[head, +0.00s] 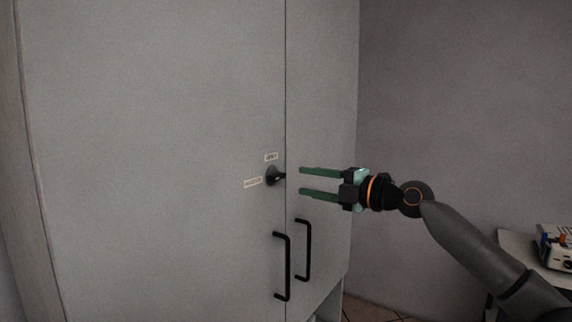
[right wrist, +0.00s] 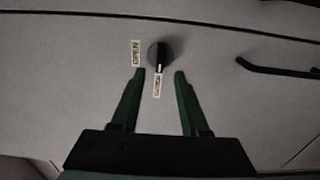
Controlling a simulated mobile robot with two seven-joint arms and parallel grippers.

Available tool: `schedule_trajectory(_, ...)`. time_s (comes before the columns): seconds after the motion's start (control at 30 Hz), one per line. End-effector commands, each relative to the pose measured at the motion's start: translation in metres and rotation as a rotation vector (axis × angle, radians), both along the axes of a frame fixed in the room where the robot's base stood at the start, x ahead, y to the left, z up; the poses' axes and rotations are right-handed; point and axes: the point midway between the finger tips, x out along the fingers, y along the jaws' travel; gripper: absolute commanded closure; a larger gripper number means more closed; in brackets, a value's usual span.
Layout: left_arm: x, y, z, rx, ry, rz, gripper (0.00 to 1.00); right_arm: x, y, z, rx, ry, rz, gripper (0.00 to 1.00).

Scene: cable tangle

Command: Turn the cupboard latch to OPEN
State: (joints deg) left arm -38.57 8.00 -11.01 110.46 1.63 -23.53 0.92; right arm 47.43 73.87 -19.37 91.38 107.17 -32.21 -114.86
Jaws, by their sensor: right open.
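The cupboard latch (head: 273,176) is a dark round knob on the left door, near the seam. In the right wrist view the latch (right wrist: 157,53) has a white mark pointing down at a small label (right wrist: 157,87) too blurred to read. The OPEN label (right wrist: 136,53) is left of the knob there; in the head view it (head: 271,157) sits above the knob. My right gripper (head: 300,181) is open and empty, its fingers level and pointing at the latch, just right of it and apart from it. My left gripper is not in view.
Two black bar handles (head: 287,266) (head: 308,250) hang below the latch, on either side of the door seam. A table (head: 522,247) with a white device (head: 556,248) stands at the right. The wall right of the cupboard is bare.

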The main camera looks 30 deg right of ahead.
Motion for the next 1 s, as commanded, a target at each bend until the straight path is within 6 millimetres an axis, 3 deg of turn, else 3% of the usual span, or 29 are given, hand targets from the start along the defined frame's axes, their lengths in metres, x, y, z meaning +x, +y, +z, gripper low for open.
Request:
schedule_trajectory(0.03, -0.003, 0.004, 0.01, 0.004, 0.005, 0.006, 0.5, 0.009, 0.005, 0.008, 0.004, -0.003, 0.004, 0.55)
schedule_trajectory(0.3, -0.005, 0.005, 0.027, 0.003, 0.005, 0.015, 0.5, 0.048, 0.021, 0.003, 0.002, -0.001, 0.002, 0.55)
schedule_trajectory(0.73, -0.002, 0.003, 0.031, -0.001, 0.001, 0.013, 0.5, 0.058, 0.025, -0.001, -0.001, 0.001, 0.0, 0.55)
schedule_trajectory(1.0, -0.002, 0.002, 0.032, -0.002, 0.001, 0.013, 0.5, 0.058, 0.025, -0.001, -0.001, 0.001, 0.0, 0.83)
